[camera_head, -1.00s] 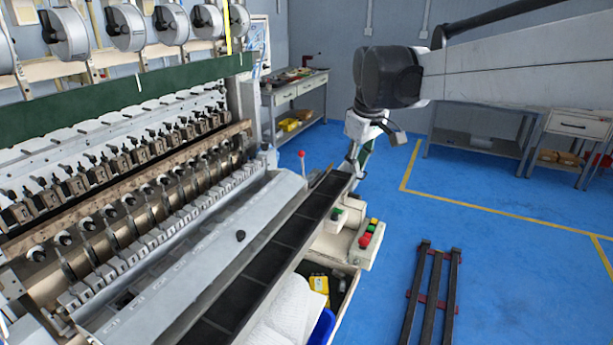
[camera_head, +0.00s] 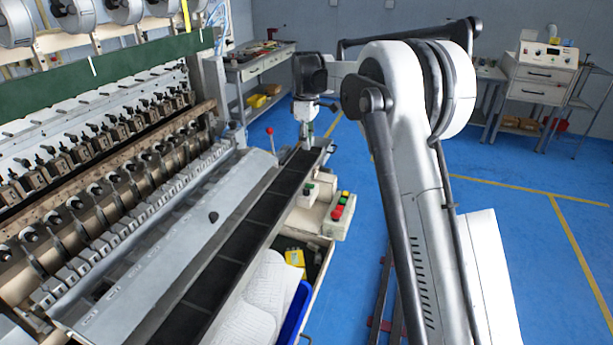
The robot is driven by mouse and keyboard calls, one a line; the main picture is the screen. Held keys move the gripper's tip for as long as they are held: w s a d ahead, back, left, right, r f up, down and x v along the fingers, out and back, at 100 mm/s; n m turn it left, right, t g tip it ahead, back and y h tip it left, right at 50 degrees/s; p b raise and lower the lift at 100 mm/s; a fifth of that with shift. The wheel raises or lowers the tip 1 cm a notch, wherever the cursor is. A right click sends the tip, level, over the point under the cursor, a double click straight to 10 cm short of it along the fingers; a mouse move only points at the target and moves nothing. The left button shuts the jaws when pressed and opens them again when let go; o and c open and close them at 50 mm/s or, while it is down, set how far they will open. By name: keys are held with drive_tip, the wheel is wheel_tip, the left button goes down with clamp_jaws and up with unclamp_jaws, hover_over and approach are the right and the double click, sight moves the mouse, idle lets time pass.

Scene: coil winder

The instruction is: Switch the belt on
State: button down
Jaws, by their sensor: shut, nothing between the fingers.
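The belt (camera_head: 232,255) is a long dark strip running along the front of the winding machine, from the lower left to the middle of the view. A cream control box (camera_head: 334,229) at its right side carries red, green and yellow buttons (camera_head: 341,203). A smaller box with a green button (camera_head: 309,188) sits between it and the belt. My gripper (camera_head: 307,138) hangs pointing down near the belt's far end, beyond and above both boxes. It is small in view; it is shut and empty, apart from the buttons.
A lever with a red knob (camera_head: 269,131) stands left of the belt's far end. An open drawer holding a yellow item (camera_head: 296,259) and a blue bin (camera_head: 296,312) lie below the belt. A workbench (camera_head: 262,62) stands behind.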

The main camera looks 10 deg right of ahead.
sight(306, 185)
wheel_tip(306, 185, down, 14)
drive_tip(key=shift+p, duration=0.8)
drive_tip(key=shift+f, duration=0.1)
drive_tip(key=f+b, duration=0.1)
drive_tip(key=b, duration=0.2)
drive_tip(key=shift+a, duration=0.15)
idle(0.4)
